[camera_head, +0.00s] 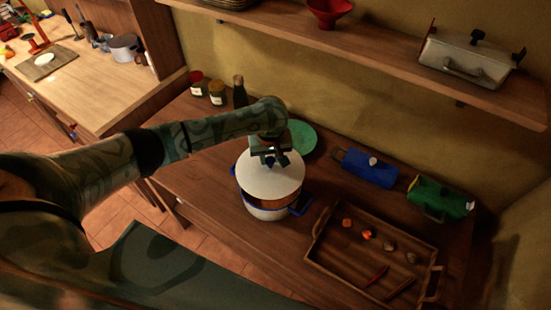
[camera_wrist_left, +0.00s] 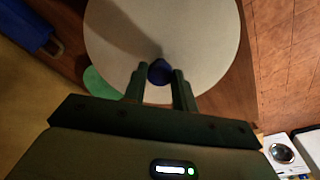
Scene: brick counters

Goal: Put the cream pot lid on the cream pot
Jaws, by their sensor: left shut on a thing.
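The cream pot lid (camera_head: 268,182) is a pale round disc with a blue knob. My left gripper (camera_head: 270,160) is shut on that knob from above. In the left wrist view the lid (camera_wrist_left: 165,35) fills the upper middle, and the knob sits between the fingertips of my left gripper (camera_wrist_left: 159,75). The cream pot (camera_head: 268,212) is directly below the lid, with blue handles. The lid is over the pot, and a brown gap shows between them at the front, so the lid appears raised or tilted. The pot's inside is mostly hidden. My right gripper is not in view.
A green plate (camera_head: 303,138) lies behind the pot. A blue dish (camera_head: 368,168) and a green dish (camera_head: 437,200) stand to the right. A wooden tray (camera_head: 328,262) with several small foods lies at the front right. Jars (camera_head: 217,92) and a dark bottle (camera_head: 239,90) stand behind.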

